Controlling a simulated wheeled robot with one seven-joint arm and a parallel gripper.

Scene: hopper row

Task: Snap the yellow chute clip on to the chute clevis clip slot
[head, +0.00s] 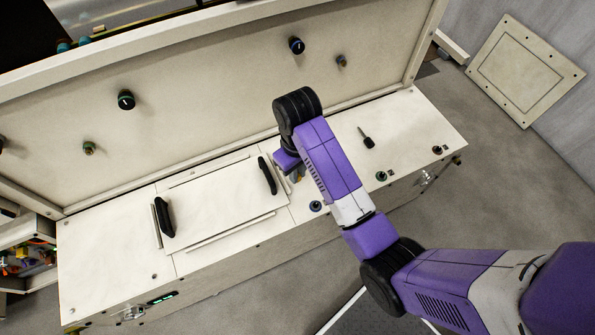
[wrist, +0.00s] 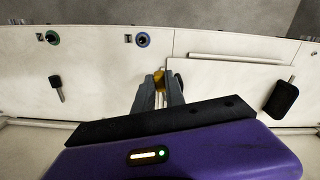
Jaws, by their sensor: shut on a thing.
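In the wrist view the yellow chute clip (wrist: 160,76) shows as a small yellow patch at the tips of my gripper (wrist: 158,84). The grey fingers are shut on it from both sides and hide most of it. In the head view my gripper (head: 295,176) is mostly hidden under my purple arm, over the right part of the white bench top, just right of a black handle. A little yellow shows there. I cannot make out the chute clevis or its clip slot for sure in either view.
The white bench (head: 110,255) carries a panel with two black handles (head: 165,217), a black-handled tool (head: 366,137), a blue-ringed knob (head: 316,206) and a green-ringed knob (head: 381,176). A tall cream wall with knobs (head: 126,99) rises behind. A bin of coloured parts (head: 30,258) stands at left.

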